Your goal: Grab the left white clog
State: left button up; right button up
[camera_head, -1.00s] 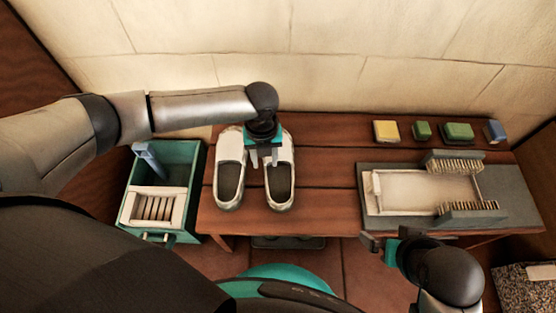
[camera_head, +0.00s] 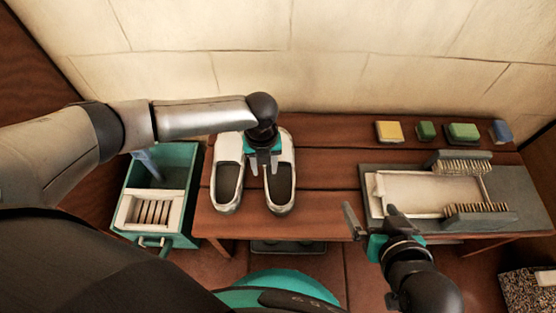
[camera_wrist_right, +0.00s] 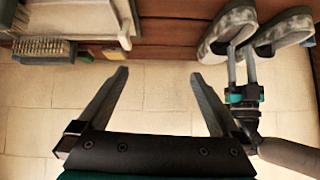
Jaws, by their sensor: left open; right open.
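The left white clog (camera_head: 227,187) and the right white clog (camera_head: 280,187) stand side by side on the wooden bench, dark insoles facing up. In the right wrist view both clogs show at the top right (camera_wrist_right: 226,32). My left gripper (camera_head: 264,168) is open and points down over the gap between the clogs, its fingers near their inner sides. I cannot tell whether it touches either one. My right gripper (camera_head: 368,215) is open and empty in front of the bench, right of the clogs; it also shows in the right wrist view (camera_wrist_right: 158,85).
A green crate (camera_head: 190,205) with a white slatted piece stands left of the bench. On the bench (camera_head: 325,160) are a grey brush station with a white tray (camera_head: 412,191), and yellow (camera_head: 389,131), green and blue blocks behind. The wall closes off the back.

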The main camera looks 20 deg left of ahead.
pick_arm(q)
jog(key=shift+f+b, duration=0.55)
jog(key=shift+f, duration=0.3)
jog(key=shift+f+b, duration=0.3)
jog(key=shift+f, duration=0.2)
pick_arm(e)
jog(key=shift+w+a+r+t+y, duration=0.2)
jog(key=shift+a+t+y, duration=0.15)
jog(key=shift+a+t, duration=0.25)
jog(key=shift+w+a+r+t+y, duration=0.2)
jog(key=shift+a+t+y, duration=0.1)
jog(key=shift+a+t, duration=0.2)
jog(key=shift+w+a+r+t+y, duration=0.2)
jog(key=shift+a+t+y, duration=0.15)
jog(key=shift+a+t, duration=0.25)
pick_arm(q)
grip_shut()
